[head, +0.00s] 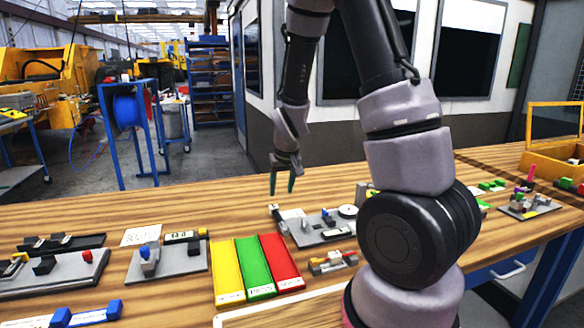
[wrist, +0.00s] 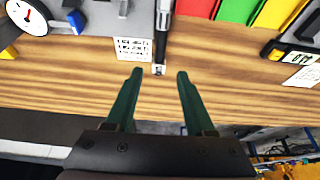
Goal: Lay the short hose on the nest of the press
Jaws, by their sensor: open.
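My gripper (head: 282,184) is open and empty above the back part of the wooden bench, fingers pointing down.
Yellow, green (head: 255,266) and red trays lie side by side at mid-bench. A grey fixture with a blue block (head: 170,264) and another with a red knob (head: 55,276) stand left. A white label card (wrist: 133,48) lies beside the dark piece. The bench's back strip is clear.

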